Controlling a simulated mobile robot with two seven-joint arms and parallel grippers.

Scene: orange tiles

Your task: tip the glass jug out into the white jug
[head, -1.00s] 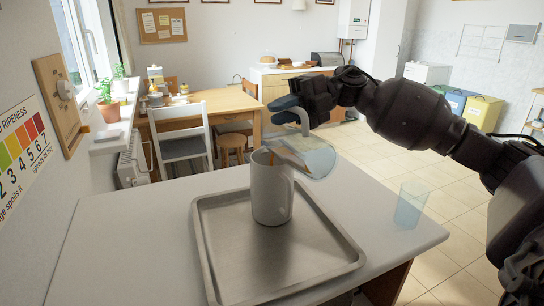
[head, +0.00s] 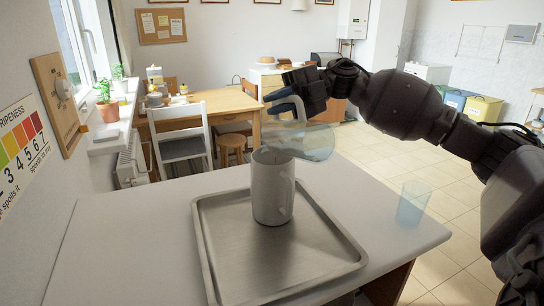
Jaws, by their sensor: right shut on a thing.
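The white jug (head: 271,196) stands upright on a metal tray (head: 335,262) on the near table. My right gripper (head: 285,100) is shut on the handle of the glass jug (head: 315,143). It holds the glass jug in the air, above and to the right of the white jug. The glass jug is tilted far over, almost on its side, with its mouth end to the left over the white jug's opening. I cannot tell whether anything is flowing, or what is inside the white jug. My left gripper is not in view.
A clear bluish glass (head: 413,203) stands at the table's right edge, below my right arm. The grey tabletop (head: 120,245) is clear left of the tray. A white chair (head: 183,140) and a wooden table (head: 205,108) stand beyond.

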